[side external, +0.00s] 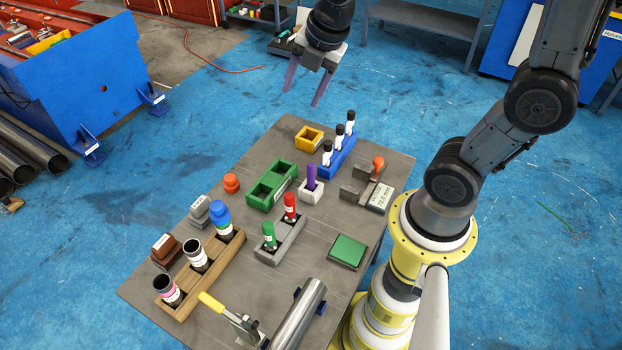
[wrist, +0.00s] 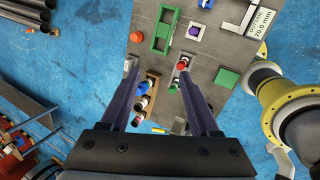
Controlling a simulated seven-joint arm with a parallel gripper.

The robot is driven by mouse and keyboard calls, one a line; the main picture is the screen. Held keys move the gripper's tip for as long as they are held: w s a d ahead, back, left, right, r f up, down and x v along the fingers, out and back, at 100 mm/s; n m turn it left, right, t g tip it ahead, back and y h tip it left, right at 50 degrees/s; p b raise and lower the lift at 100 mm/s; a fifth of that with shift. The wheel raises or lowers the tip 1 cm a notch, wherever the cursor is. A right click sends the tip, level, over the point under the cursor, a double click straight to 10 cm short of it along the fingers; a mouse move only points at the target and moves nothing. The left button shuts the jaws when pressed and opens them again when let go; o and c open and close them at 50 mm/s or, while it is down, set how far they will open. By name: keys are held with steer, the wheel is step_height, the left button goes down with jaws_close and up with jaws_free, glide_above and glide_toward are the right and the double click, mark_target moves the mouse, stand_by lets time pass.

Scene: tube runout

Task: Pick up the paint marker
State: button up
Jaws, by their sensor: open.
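Several upright pieces look like markers, and I cannot tell which is the paint marker. A red-topped one (side external: 290,205) and a green one (side external: 269,234) stand in a grey two-slot block (side external: 281,245). A purple one (side external: 310,177) stands in a small white holder (side external: 312,194). In the wrist view the red top (wrist: 182,65) and the purple one (wrist: 193,31) lie beyond my fingertips. My gripper (side external: 305,90) is open and empty, high above the table's far side; its purple fingers also show in the wrist view (wrist: 157,73).
On the grey table (side external: 227,318) stand a blue rack (side external: 339,156) of black-capped tubes, a green tray (side external: 270,186), a yellow bin (side external: 309,138), a wooden rack (side external: 208,272) with cylinders, a green pad (side external: 348,251), a labelled gauge (side external: 376,194) and a metal tube (side external: 298,316).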

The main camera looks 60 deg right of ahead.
steer(key=w+d+f+n+g, duration=0.2)
steer(key=w+d+f, duration=0.1)
steer(key=f, duration=0.5)
steer(key=g, duration=0.2)
glide_above(311, 164)
step_height(311, 164, down, 8)
steer(key=r, duration=0.1)
steer(key=shift+y, duration=0.3)
step_height(311, 164, down, 14)
jaws_close()
